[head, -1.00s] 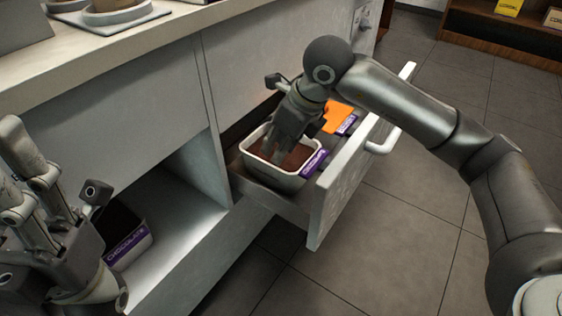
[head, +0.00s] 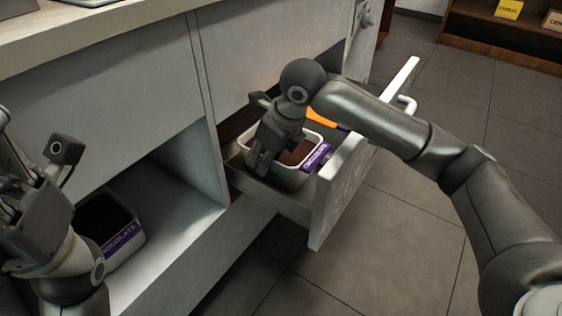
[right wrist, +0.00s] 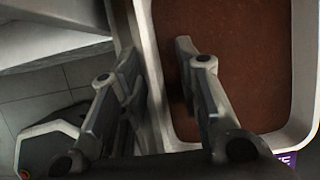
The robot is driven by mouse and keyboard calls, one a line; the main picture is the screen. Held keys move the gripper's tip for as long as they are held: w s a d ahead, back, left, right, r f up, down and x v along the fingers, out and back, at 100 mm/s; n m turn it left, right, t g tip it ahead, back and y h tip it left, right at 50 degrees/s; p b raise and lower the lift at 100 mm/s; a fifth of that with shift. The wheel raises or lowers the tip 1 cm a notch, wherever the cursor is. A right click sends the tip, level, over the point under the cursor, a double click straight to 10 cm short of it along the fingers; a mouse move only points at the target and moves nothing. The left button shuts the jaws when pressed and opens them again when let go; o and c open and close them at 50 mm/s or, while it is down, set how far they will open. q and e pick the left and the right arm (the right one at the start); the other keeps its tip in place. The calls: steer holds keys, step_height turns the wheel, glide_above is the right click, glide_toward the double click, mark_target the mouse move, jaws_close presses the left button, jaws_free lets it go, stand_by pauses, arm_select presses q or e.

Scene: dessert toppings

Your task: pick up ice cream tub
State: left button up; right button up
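A white tub of brown chocolate (head: 288,181) with a purple label stands in the open drawer. My right gripper (head: 262,168) points down at the tub's left side. In the right wrist view, the tub's wall (right wrist: 150,75) lies between my two spread fingers (right wrist: 158,85): one is outside the tub, the other over or inside the brown filling. A gap shows between the fingers and the wall. A second chocolate tub (head: 128,246) stands on the lower shelf at the left. My left gripper (head: 12,170) is beside it at the picture's left edge, its fingers partly cut off.
The drawer front (head: 340,190) with a white handle stands out to the right of the tub. An orange thing (head: 325,119) lies behind the tub in the drawer. The cabinet panel (head: 270,60) rises behind my right gripper. Grey floor to the right is open.

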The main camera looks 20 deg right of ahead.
steer(key=shift+f, duration=0.25)
stand_by(0.4)
jaws_close()
steer(key=shift+s, duration=0.1)
stand_by(0.5)
